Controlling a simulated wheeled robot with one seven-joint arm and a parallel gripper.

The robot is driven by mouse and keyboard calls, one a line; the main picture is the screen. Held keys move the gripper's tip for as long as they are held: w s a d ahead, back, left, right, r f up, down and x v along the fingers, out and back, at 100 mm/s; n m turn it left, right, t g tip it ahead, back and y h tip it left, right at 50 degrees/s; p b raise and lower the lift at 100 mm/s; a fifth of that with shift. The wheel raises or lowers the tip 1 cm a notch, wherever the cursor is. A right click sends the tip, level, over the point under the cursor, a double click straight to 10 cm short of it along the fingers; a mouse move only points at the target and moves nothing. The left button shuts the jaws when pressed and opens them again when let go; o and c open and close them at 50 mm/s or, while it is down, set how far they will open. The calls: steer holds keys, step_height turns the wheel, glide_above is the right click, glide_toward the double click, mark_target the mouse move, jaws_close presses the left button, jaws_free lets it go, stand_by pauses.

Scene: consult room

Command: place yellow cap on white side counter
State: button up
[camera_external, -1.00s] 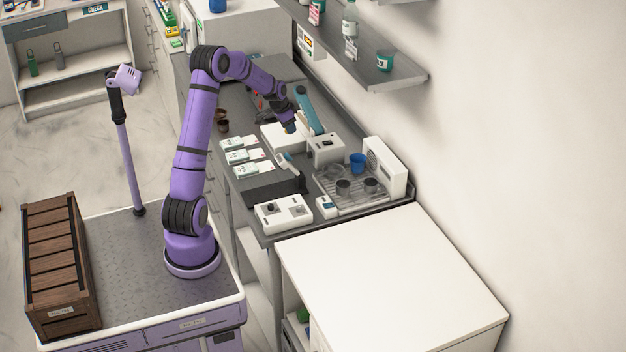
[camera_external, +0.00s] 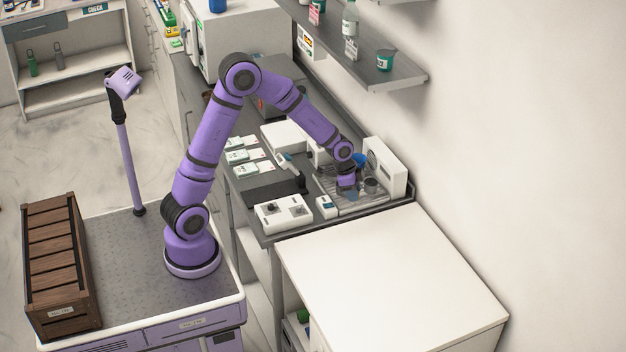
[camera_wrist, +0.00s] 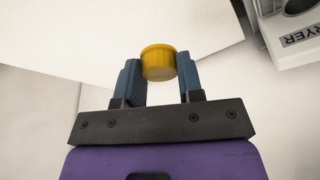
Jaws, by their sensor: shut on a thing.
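The yellow cap (camera_wrist: 158,62) shows in the wrist view, held between the two blue fingers of my gripper (camera_wrist: 160,80). In the external view my gripper (camera_external: 347,190) hangs over the right end of the grey bench, above the rack area; the cap cannot be made out there. The white side counter (camera_external: 390,275) is in front of the bench, to the lower right of my gripper, and its top is bare. In the wrist view a broad white surface (camera_wrist: 90,30) lies behind the cap.
A white two-knob box (camera_external: 283,213) sits on the bench's near end. A wall shelf (camera_external: 380,72) hangs above. A labelled white device (camera_wrist: 295,35) shows in the wrist view.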

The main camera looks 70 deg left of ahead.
steer(key=s+d+m+g+h, duration=0.1)
steer(key=s+d+m, duration=0.2)
steer(key=s+d, duration=0.95)
steer(key=s+d+m, duration=0.4)
steer(key=s+d, duration=0.6)
steer(key=d, duration=0.6)
steer(key=shift+g, duration=0.3)
steer(key=f, duration=1)
steer(key=shift+s+d+f, duration=0.1)
steer(key=shift+s+d, duration=0.05)
steer(key=shift+s, duration=0.05)
steer(key=shift+w+f, duration=0.15)
steer(key=shift+f, duration=0.45)
glide_above(377, 323)
steer(key=shift+a+f, duration=0.45)
steer(key=shift+f, duration=2.1)
steer(key=shift+f, duration=0.1)
steer(key=o, duration=0.9)
